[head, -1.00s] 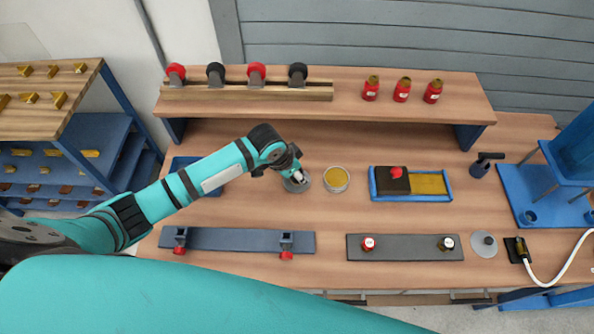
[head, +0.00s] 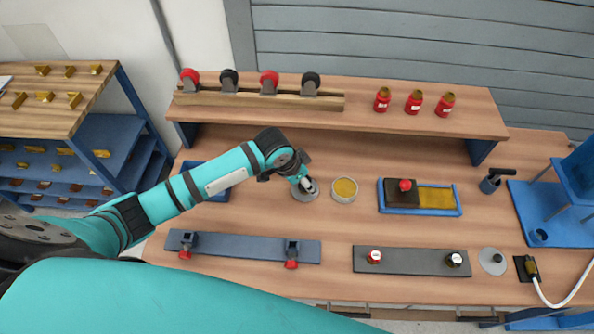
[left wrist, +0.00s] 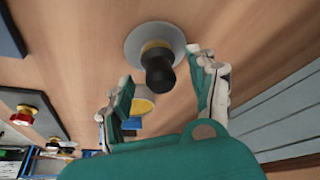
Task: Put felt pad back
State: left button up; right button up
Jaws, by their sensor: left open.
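No thing is plainly recognisable as the felt pad. My left gripper (head: 305,187) is open over a grey disc (head: 312,195) on the bench, left of the round tin. In the left wrist view the disc (left wrist: 134,48) carries an upright black knob (left wrist: 158,75) with a yellow collar. My open left fingers (left wrist: 160,92) stand either side of the knob, apart from it. A dark brown block (head: 400,191) with a red knob sits in the left part of a blue tray (head: 447,212); yellow material fills the right part. My right gripper is out of view.
A round tin (head: 344,198) with yellow contents stands between disc and tray. Another grey disc (head: 487,265) is at right. A raised shelf (head: 370,116) holds red bottles and wheels.

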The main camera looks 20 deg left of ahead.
pick_arm(q)
jog(key=v, duration=1)
jog(key=shift+r, duration=0.2)
dwell(0.9)
